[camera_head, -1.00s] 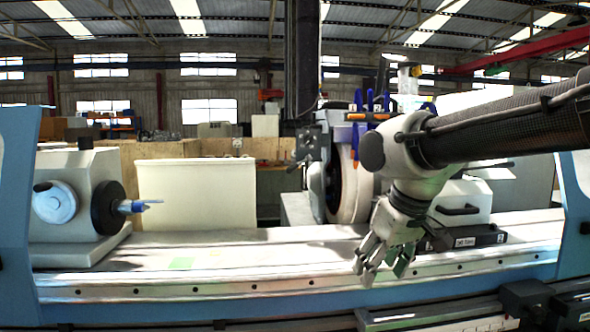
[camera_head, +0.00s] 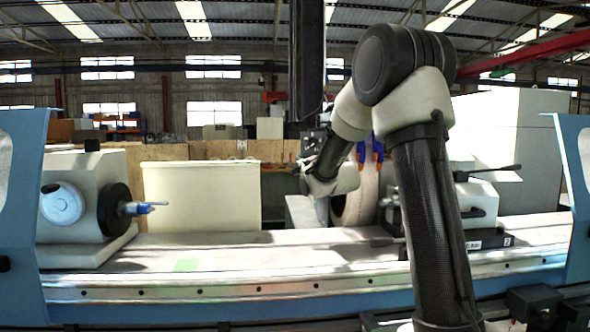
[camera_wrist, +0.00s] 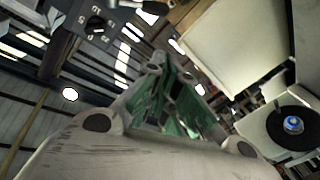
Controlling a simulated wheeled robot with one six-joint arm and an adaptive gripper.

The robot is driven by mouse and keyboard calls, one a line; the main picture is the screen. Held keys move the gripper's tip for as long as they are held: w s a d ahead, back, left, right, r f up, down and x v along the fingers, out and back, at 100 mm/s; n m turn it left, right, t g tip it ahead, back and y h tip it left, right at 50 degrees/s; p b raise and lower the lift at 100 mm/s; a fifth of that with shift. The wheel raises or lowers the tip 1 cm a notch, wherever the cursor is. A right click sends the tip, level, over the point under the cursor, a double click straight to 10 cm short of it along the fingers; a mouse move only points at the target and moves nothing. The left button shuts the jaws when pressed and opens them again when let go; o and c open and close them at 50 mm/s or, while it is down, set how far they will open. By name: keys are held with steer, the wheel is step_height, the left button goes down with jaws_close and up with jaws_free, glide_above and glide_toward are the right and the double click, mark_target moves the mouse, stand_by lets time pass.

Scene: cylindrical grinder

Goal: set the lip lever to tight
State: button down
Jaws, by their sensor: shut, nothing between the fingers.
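I cannot tell for sure which part is the lip lever. In the head view, a thin black lever (camera_head: 492,170) sticks out from the top of the white unit (camera_head: 479,196) on the right of the machine bed. My arm crosses in front of that unit's left part. In the wrist view, my gripper (camera_wrist: 160,72) is shut and empty, its green-grey fingers together. A dark panel with a numbered dial (camera_wrist: 96,24) lies beyond the fingertips at upper left.
The grinding wheel (camera_head: 360,195) stands behind my arm. A cream panel (camera_head: 200,196) stands behind the bed (camera_head: 250,258). The bed's left middle is clear.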

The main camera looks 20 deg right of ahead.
steer(key=w+d+f+n+t+y, duration=0.1)
steer(key=w+f+n+t+y, duration=0.2)
steer(key=w+t, duration=0.3)
steer(key=shift+w+d+f+n, duration=0.35)
steer(key=shift+w+f, duration=0.1)
steer(key=shift+f, duration=0.2)
steer(key=w+d+r, duration=0.1)
steer(key=w+r, duration=0.1)
steer(key=w, duration=0.7)
steer(key=shift+d, duration=0.15)
steer(key=shift+w, duration=0.1)
steer(key=shift+d+f+n+y, duration=0.1)
steer(key=shift+f+n+y, duration=0.15)
steer(key=shift+n+y, duration=0.25)
